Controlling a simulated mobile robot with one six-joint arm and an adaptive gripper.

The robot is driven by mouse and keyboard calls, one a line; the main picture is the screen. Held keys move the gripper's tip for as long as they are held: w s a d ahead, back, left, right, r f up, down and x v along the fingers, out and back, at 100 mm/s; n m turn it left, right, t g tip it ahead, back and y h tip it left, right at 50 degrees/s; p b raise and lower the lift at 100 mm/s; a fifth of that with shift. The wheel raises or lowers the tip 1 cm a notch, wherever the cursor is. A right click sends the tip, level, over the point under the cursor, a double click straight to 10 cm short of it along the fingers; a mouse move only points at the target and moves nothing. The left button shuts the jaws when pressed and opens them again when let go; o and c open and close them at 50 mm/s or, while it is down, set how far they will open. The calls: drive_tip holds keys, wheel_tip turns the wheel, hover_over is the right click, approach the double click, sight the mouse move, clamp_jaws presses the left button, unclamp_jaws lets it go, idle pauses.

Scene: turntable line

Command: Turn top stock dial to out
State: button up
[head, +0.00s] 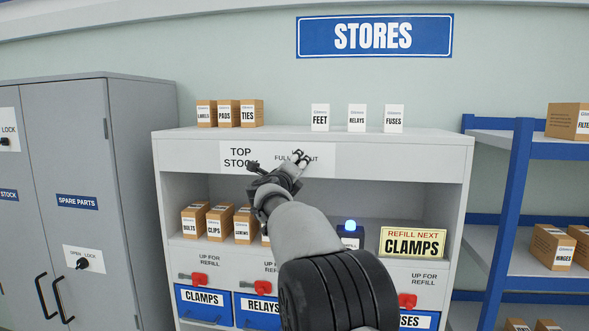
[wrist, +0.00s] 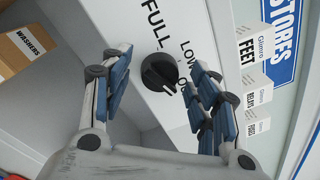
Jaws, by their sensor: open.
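The top stock dial is a round black knob (wrist: 160,72) on a white label plate, with FULL, LOW and a partly hidden word starting with O printed around it. A small pale mark shows near its lower right edge in the wrist view; I cannot tell for sure which setting it points to. My gripper (wrist: 162,66) is open, with one finger on each side of the knob and gaps visible on both sides. In the head view my gripper (head: 278,162) is at the TOP STOCK label (head: 233,158) and hides the knob.
The white shelf unit (head: 420,160) carries small boxes on top, including FEET (head: 320,118) and RELAYS (head: 357,118). Below the panel, an open shelf holds cardboard boxes and a yellow REFILL NEXT CLAMPS sign (head: 414,242). A blue-topped lamp (head: 350,227) stands beside it.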

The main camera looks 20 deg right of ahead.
drive_tip(key=shift+s+a, duration=0.1)
drive_tip(key=v, duration=1.1)
drive_tip(key=shift+s+a, duration=0.15)
drive_tip(key=shift+s, duration=0.15)
drive_tip(key=shift+a, duration=0.1)
drive_tip(key=s+a+f+n+y+b, duration=0.8)
drive_tip(key=s+a+f+n+y, duration=0.7)
drive_tip(key=n, duration=0.6)
drive_tip(key=s+f+n+g+h+b, duration=0.1)
drive_tip(key=s+f+n+g, duration=0.4)
drive_tip(key=s+f, duration=0.7)
drive_tip(key=s+f+n+g+h+b, duration=0.2)
drive_tip(key=s+f+n+g+b, duration=0.2)
drive_tip(key=s+f+n, duration=0.3)
drive_tip(key=s+f, duration=0.5)
drive_tip(key=s, duration=0.6)
drive_tip(key=shift+d+f+g+h, duration=0.2)
drive_tip(key=shift+f+g+h, duration=0.1)
drive_tip(key=shift+g, duration=0.1)
